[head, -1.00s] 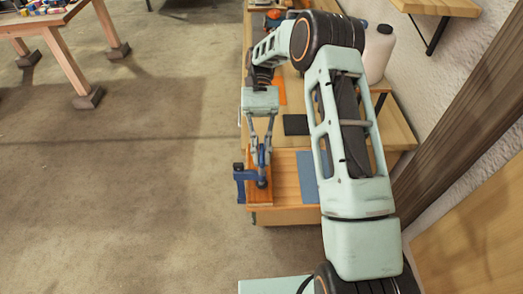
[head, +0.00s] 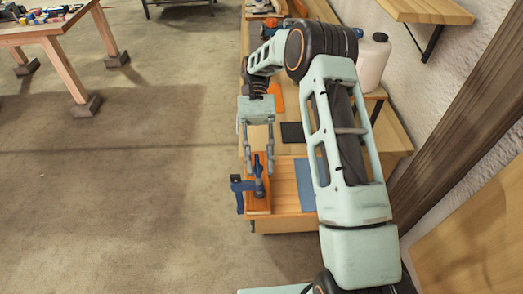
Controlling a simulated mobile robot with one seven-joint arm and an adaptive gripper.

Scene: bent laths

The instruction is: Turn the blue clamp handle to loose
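The blue clamp (head: 240,186) sits at the left edge of the near bench end, over a reddish wooden board (head: 259,205). Its blue handle (head: 257,165) stands up at the clamp's right side, pointing away from me. My gripper (head: 259,172) is open, its two grey fingers apart. One finger is left and the other right of the handle in this view. I see no contact with the handle, but the exact height between them cannot be told.
The narrow wooden bench (head: 284,215) carries a blue-grey sheet (head: 305,184) and a black pad (head: 293,132). A white jug (head: 373,62) stands farther back by the wall at right. A wooden table (head: 50,30) stands far left. The floor left of the bench is clear.

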